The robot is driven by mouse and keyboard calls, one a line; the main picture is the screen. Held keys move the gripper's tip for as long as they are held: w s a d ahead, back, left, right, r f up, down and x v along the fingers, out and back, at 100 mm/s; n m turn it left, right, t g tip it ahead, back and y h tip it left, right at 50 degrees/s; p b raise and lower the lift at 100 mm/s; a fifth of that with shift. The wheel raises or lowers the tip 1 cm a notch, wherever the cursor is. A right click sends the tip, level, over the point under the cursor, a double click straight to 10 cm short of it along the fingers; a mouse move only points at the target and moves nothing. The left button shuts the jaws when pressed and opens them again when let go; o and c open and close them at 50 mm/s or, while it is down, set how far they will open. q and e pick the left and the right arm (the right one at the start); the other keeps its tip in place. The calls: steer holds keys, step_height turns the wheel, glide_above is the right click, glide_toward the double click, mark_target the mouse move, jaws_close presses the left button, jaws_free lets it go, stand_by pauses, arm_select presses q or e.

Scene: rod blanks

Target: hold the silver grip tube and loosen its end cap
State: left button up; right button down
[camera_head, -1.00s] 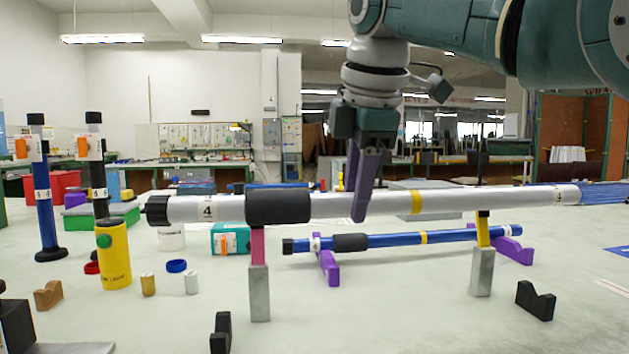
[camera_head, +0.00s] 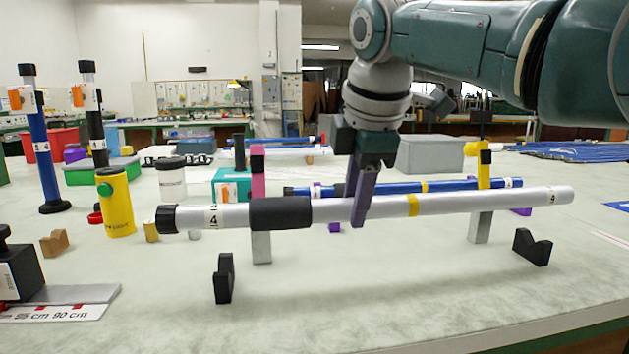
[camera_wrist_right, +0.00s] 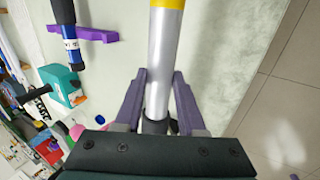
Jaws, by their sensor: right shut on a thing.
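The silver grip tube (camera_head: 460,203) lies nearly level across the head view, with a black sleeve (camera_head: 280,213), a yellow band and labels marked 4. Its black end cap (camera_head: 167,219) sits on the left end. My right gripper (camera_head: 360,218) is shut on the tube, right of the sleeve. The tube is clear of its two stands and passes in front of them. In the right wrist view the tube (camera_wrist_right: 160,65) runs between the purple fingers (camera_wrist_right: 158,80). The end cap does not show there. My left gripper is in neither view.
The empty pink-topped stand (camera_head: 260,185) and yellow-topped stand (camera_head: 481,190) are behind the tube. A blue tube (camera_head: 390,188) lies beyond. Black V-blocks (camera_head: 224,278) (camera_head: 532,247) stand in front. A yellow canister (camera_head: 115,203) is left of the cap. The front table is mostly clear.

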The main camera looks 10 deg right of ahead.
steer(key=shift+f+b, duration=0.75)
steer(key=shift+f, duration=1.5)
steer(key=shift+f+b, duration=0.4)
steer(key=shift+f, duration=0.6)
steer(key=shift+r, duration=0.15)
steer(key=shift+r+p, duration=0.5)
steer(key=shift+p, duration=0.35)
